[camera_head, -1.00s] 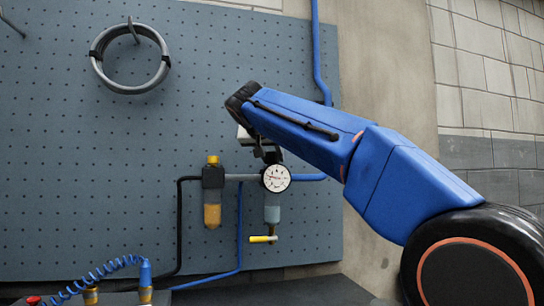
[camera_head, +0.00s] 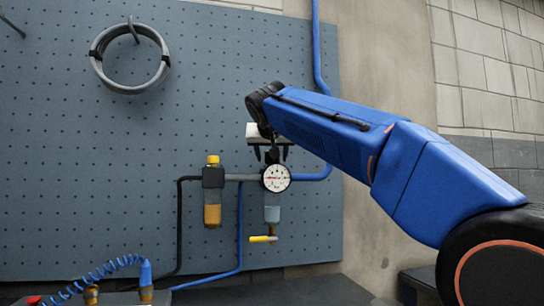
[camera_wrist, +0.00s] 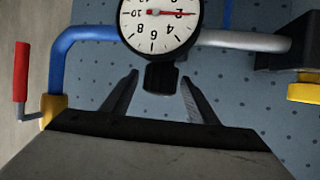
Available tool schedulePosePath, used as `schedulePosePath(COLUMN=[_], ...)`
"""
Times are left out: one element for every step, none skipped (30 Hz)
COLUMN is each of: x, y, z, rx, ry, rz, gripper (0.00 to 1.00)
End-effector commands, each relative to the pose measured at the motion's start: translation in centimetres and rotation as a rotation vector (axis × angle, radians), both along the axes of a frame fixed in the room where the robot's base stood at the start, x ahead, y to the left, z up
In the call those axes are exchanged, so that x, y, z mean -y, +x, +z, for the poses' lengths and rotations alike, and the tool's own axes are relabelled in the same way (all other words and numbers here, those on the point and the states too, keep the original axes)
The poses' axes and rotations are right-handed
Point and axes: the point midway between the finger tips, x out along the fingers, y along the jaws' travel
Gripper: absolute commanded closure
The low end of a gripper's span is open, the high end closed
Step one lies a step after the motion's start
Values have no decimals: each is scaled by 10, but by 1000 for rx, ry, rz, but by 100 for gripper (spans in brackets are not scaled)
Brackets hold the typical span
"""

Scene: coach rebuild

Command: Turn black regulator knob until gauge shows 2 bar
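The regulator's round white gauge (camera_head: 276,178) is on the pegboard wall below my gripper. In the wrist view the gauge (camera_wrist: 160,16) appears upside down, cut off at the top; its red needle points right, at or very near the 2. The black knob (camera_wrist: 160,78) stands out from the gauge's side towards my gripper. My gripper (camera_wrist: 159,84) is open, one finger on each side of the knob, with visible gaps. The fingertips are about level with the knob. In the head view my gripper (camera_head: 271,153) is just above the gauge; the knob is hard to make out there.
A yellow-topped filter (camera_head: 212,195) is left of the gauge, joined by a grey pipe. A blue pipe (camera_head: 313,176) runs right and up. A yellow-handled valve (camera_head: 262,239) hangs below. A coiled hose (camera_head: 130,57) hangs upper left. The pegboard around is mostly bare.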

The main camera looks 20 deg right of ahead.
Motion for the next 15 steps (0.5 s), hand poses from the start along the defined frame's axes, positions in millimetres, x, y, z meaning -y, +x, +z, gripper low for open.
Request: schedulePosePath(x=[0,0,0,-1,-1,-2,-3,-4,-6,-7,-9,-11,-13,-14,-16], y=[0,0,-1,-2,-4,-7,-10,-14,-19,-23,-28,-35,-40,-46,-53], z=[0,0,1,1,2,4,5,7,9,11,13,15,18,21,23], rx=[0,0,0,1,1,1,1,1,2,2,2,1,2,3,2], ry=[0,0,0,0,0,0,0,0,0,-1,0,1,1,1,1], rz=[0,0,0,0,0,0,0,0,2,2,3,3,3,4,3], gripper=[46,46,46,46,46,46,46,46,46,46,46,46,46,46,46])
